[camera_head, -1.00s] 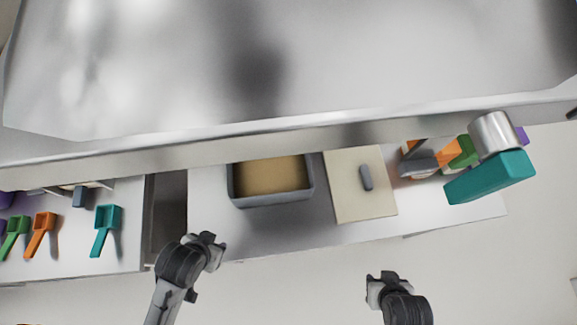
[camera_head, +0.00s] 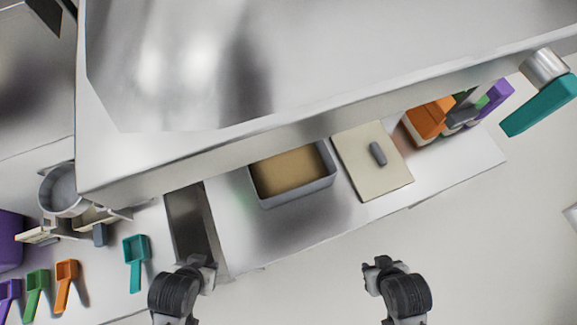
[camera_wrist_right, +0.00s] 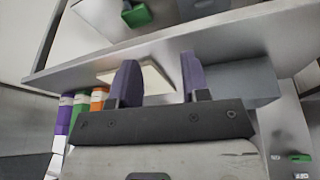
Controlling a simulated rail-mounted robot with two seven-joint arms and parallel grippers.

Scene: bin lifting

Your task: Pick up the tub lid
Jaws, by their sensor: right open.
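The tub lid (camera_head: 356,175) is a flat cream panel with a grey handle (camera_head: 378,153). It lies on the white counter, right of the grey tub (camera_head: 300,195) with tan contents. My right gripper (camera_head: 377,266) is open and empty, apart from the lid and in front of the counter's near edge. In the right wrist view my fingers (camera_wrist_right: 158,78) stand apart, with part of a cream panel, likely the lid (camera_wrist_right: 155,80), visible beyond them. My left gripper (camera_head: 203,265) is near the counter edge, left of the tub; its jaw opening is unclear.
A large metal hood or shelf (camera_head: 300,60) overhangs the back of the counter. Orange (camera_head: 427,117) and purple (camera_head: 496,95) bins stand right of the lid. A teal bin (camera_head: 540,105) is farther right. Several scoops, including a teal one (camera_head: 136,250), lie at left.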

